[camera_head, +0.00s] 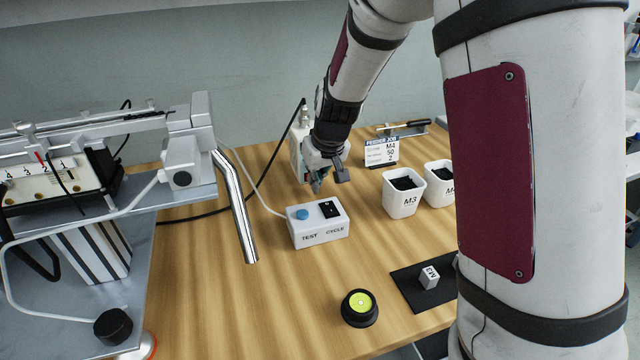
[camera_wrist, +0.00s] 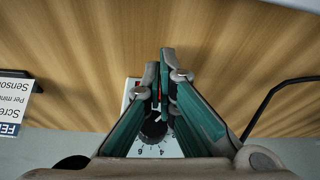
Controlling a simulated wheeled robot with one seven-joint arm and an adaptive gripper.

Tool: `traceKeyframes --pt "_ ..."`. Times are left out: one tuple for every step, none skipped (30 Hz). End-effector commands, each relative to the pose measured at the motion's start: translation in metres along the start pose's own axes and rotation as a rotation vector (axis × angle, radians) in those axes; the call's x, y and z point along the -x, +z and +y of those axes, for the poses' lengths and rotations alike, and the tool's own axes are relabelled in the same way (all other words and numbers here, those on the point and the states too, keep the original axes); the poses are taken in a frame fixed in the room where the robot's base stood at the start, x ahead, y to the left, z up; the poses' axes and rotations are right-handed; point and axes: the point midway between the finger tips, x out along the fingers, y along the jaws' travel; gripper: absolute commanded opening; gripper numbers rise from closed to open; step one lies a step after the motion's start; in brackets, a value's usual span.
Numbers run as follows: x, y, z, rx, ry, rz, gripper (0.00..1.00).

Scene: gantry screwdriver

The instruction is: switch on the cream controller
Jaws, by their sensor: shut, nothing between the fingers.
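The cream controller (camera_head: 297,152) is a pale upright box at the back of the wooden table, mostly hidden behind my gripper in the head view. In the wrist view the controller (camera_wrist: 172,149) shows a black dial (camera_wrist: 154,127) with numbers around it, partly covered by my fingers. My gripper (camera_head: 318,187) is shut and empty, pointing down in front of the controller. The wrist view shows the fingers of my gripper (camera_wrist: 160,62) together, overlapping the controller in the picture; contact cannot be told.
A white TEST/CYCLE box (camera_head: 318,235) with a blue button stands in front of my gripper. A bent metal tube (camera_head: 236,205) and the screwdriver gantry are left. White bins (camera_head: 403,205) and a job card (camera_head: 381,151) are right. A yellow-green button (camera_head: 360,303) is near the front.

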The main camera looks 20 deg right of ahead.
Motion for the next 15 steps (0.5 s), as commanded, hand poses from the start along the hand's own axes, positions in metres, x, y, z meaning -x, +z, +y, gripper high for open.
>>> traceKeyframes --pt "-0.0001 -0.0001 0.0 0.0 0.0 0.0 0.0" --pt "0.0 -0.0001 0.0 0.0 0.0 0.0 0.0" --pt "0.0 0.0 0.0 0.0 0.0 0.0 0.0" --pt "0.0 0.0 0.0 0.0 0.0 0.0 0.0" --pt "0.0 0.0001 0.0 0.0 0.0 0.0 0.0" --pt "0.0 0.0001 0.0 0.0 0.0 0.0 0.0" --pt "0.0 0.0 -0.0001 0.0 0.0 0.0 0.0" --pt "-0.0002 -0.0004 -0.0002 0.0 0.0 0.0 0.0" --pt "-0.0008 -0.002 -0.0009 0.0 0.0 0.0 0.0" --pt "-0.0015 -0.004 -0.0017 0.0 -0.001 -0.001 0.0" --pt "-0.0026 -0.0065 -0.0027 -0.001 -0.001 -0.001 0.0" --pt "-0.0033 -0.0085 -0.0034 0.001 0.0 -0.001 0.0" --pt "-0.0032 -0.0079 -0.0032 0.0 0.0 -0.001 0.0" --pt "-0.0031 -0.0079 -0.0031 0.0 0.0 0.0 0.0" --pt "-0.0031 -0.0079 -0.0031 0.0 0.0 0.0 0.0"
